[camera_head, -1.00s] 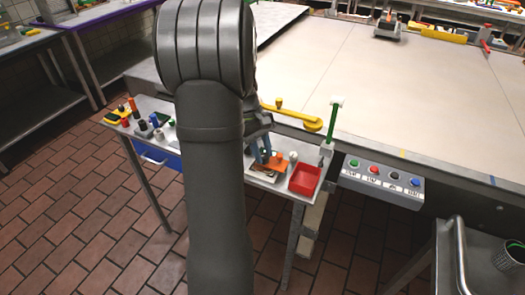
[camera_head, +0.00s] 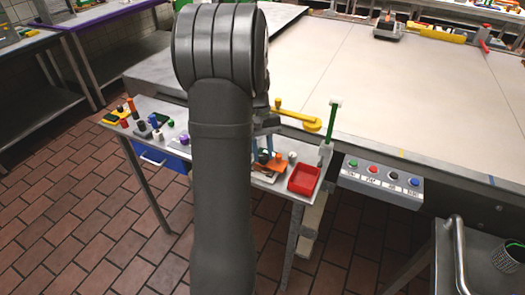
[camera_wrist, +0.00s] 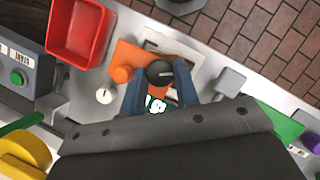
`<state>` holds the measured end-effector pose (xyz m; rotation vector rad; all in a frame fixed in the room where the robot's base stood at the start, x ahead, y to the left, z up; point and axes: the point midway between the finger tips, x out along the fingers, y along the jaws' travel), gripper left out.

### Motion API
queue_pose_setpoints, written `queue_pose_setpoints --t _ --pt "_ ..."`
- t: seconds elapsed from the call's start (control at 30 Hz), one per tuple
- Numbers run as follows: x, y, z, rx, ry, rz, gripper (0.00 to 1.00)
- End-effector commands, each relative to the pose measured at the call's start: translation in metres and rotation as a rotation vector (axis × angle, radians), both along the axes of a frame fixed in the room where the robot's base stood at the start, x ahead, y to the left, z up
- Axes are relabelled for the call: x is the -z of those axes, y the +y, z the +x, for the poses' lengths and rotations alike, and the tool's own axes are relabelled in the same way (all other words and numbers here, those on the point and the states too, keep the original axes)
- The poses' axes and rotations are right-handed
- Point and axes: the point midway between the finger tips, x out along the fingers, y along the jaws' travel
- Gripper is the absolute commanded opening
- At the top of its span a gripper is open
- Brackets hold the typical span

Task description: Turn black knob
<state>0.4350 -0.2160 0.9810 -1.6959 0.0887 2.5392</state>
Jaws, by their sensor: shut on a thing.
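The black knob (camera_wrist: 160,72) shows in the wrist view as a round dark cap. It sits beside an orange part (camera_wrist: 124,58) over a pale plate on the metal side table. My gripper (camera_wrist: 160,88) has its two blue fingers on either side of the knob, shut on it. In the head view the blue fingers (camera_head: 264,148) reach down at the table's right part, beside my arm. The orange part (camera_head: 272,165) is partly visible there. The knob's lower part is hidden.
A red bin (camera_head: 303,179) stands right of the gripper. A white knob (camera_wrist: 104,96) is close by. Small coloured items (camera_head: 128,112) lie at the left.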

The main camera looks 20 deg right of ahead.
Motion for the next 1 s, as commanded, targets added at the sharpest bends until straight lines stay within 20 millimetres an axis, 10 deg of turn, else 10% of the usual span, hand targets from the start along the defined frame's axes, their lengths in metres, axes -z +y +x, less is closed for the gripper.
queue_pose_setpoints --t 0.43,0.47,0.53,1.0 --pt "-0.0011 0.0 0.0003 0.012 -0.001 0.0 0.06" --pt "-0.0011 0.0 0.0002 0.012 -0.001 0.0 0.34" --pt "-0.0009 0.0 0.0003 0.012 -0.001 0.0 0.48" --pt "0.0002 0.0007 0.0 -0.12 0.0 -0.001 0.5"
